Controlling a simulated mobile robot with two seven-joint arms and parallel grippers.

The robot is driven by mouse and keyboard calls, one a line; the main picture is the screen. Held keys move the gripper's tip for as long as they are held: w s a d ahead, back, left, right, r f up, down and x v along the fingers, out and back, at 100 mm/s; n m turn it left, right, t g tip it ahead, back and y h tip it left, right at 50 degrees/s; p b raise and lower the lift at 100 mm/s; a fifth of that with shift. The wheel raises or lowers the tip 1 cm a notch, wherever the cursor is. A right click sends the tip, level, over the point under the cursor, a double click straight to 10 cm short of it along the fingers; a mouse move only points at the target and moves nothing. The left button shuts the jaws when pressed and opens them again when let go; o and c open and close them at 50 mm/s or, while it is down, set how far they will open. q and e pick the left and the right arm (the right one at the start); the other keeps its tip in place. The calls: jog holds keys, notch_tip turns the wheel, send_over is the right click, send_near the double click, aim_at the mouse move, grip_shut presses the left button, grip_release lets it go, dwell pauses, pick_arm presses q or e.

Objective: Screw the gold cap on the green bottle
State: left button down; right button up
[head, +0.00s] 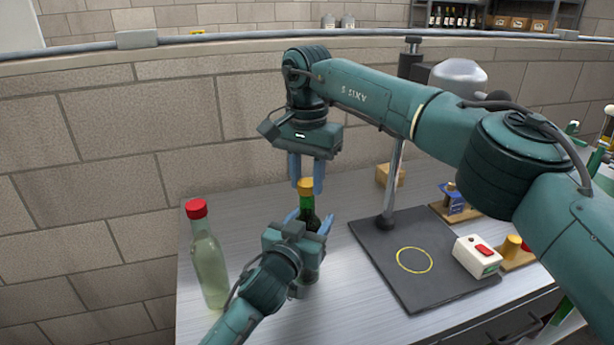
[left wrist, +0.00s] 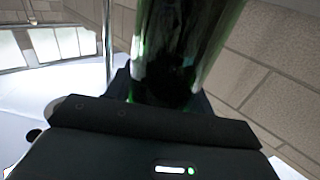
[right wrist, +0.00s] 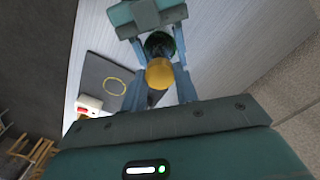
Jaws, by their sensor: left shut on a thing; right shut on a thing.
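The green bottle (head: 309,208) stands upright on the table, partly hidden by my left gripper (head: 308,222), which is shut on it. Its dark green glass fills the top middle of the left wrist view (left wrist: 185,45). The gold cap (head: 306,185) is at the top of the bottle's neck, upright and in line with it. My right gripper (head: 306,178) points down from above and is shut on the cap. In the right wrist view the cap (right wrist: 159,73) lies between the fingertips, with the bottle's shoulder behind it. I cannot tell how far the cap is threaded.
A clear bottle with a red cap (head: 207,255) stands left of my left gripper. A dark stand base (head: 435,275) with a yellow ring and a post is to the right. A white box with a red button (head: 477,257) and small wooden blocks sit farther right. The front table is clear.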

jog(key=m, duration=0.6)
jog(key=shift+m, duration=0.4)
jog(key=m, duration=1.2)
jog(key=shift+m, duration=0.4)
jog(key=m, duration=0.8)
jog(key=shift+f, duration=0.1)
jog(key=m, duration=0.3)
jog(key=shift+m, duration=0.4)
jog(key=o, duration=1.1)
